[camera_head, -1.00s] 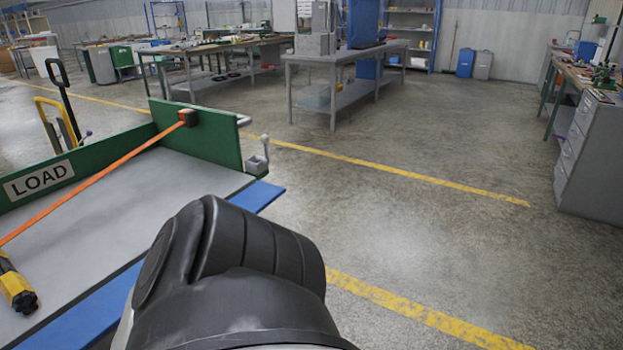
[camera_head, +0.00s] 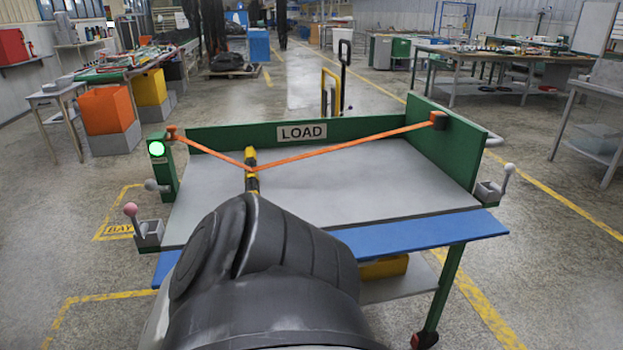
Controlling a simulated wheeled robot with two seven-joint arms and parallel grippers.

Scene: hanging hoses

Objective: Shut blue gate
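The blue gate (camera_head: 425,235) is a long blue panel along the near edge of the grey load bed (camera_head: 345,185). It looks folded outward, roughly level with the bed, not upright. A large black rounded part of my own arm covers the left-middle of the near edge and hides part of the gate. A lever with a grey knob (camera_head: 492,188) stands by the right end of the bed. A lever with a pink knob (camera_head: 146,230) stands at the left end.
Green walls bound the back, with a LOAD sign (camera_head: 302,132), and the right side (camera_head: 447,145). A green post with a lit lamp (camera_head: 158,150) stands left.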

